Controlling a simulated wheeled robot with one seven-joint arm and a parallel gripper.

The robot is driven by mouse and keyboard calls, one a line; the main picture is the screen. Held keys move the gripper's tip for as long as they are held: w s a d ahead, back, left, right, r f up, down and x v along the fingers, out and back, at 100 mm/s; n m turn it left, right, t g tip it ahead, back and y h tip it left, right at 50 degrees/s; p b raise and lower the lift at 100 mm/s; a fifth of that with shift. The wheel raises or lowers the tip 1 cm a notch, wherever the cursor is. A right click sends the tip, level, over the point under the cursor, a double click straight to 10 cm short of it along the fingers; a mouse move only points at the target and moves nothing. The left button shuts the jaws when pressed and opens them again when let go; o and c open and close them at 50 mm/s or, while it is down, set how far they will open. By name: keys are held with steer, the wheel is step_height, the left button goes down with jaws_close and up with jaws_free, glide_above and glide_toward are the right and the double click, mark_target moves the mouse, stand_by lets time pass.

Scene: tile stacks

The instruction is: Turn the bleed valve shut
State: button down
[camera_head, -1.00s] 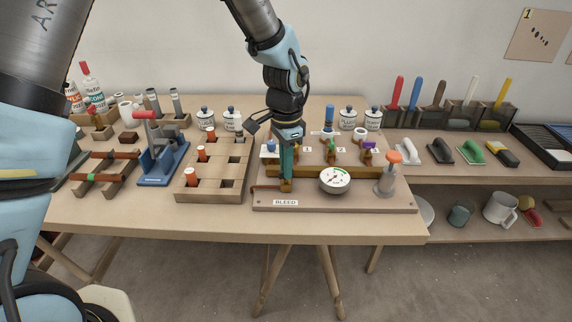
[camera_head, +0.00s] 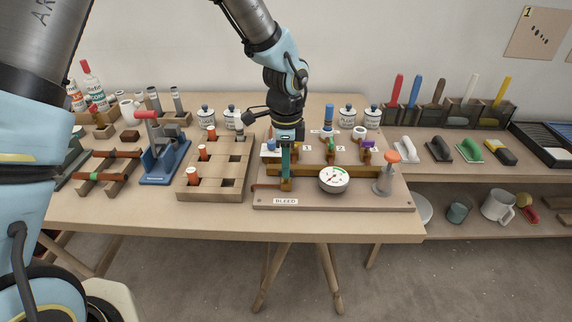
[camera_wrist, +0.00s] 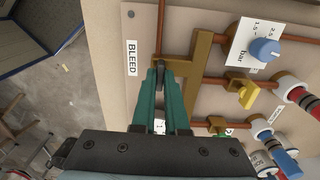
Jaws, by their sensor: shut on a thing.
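The bleed valve sits at the front left of the wooden valve board (camera_head: 355,203), behind the BLEED label (camera_head: 285,202). That label also shows in the wrist view (camera_wrist: 132,58). My gripper (camera_head: 286,184) points down over the valve, with its green fingers around it. In the wrist view my gripper (camera_wrist: 172,72) is shut on the small dark handle of the bleed valve (camera_wrist: 184,72), beside a brass bracket (camera_wrist: 200,62) and a copper pipe. The fingers hide most of the handle, so I cannot tell its angle exactly.
A wooden block with red-capped cylinders (camera_head: 215,182) is to the left.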

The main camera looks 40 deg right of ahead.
steer(key=c, duration=0.9)
jaws_free()
steer(key=shift+c, duration=0.2)
step_height(320, 180, up, 11)
steer(key=b, duration=0.2)
steer(key=shift+f, duration=0.1)
steer(key=w+a+n, duration=0.6)
steer(key=a, duration=0.5)
steer(key=w+a+n, duration=0.6)
steer(key=a+n, duration=0.1)
steer(key=a, duration=0.5)
steer(key=s+a+n, duration=0.1)
steer(key=a+n, duration=0.5)
steer(key=a, duration=0.3)
steer(key=s+a+f+n+t, duration=0.1)
steer(key=s+a+n, duration=0.1)
steer(key=a+n, duration=0.4)
steer(key=a, duration=0.3)
steer(key=shift+s+a+f+t, duration=0.15)
steer(key=shift+a+f+t, duration=0.1)
steer(key=shift+f+t, duration=0.05)
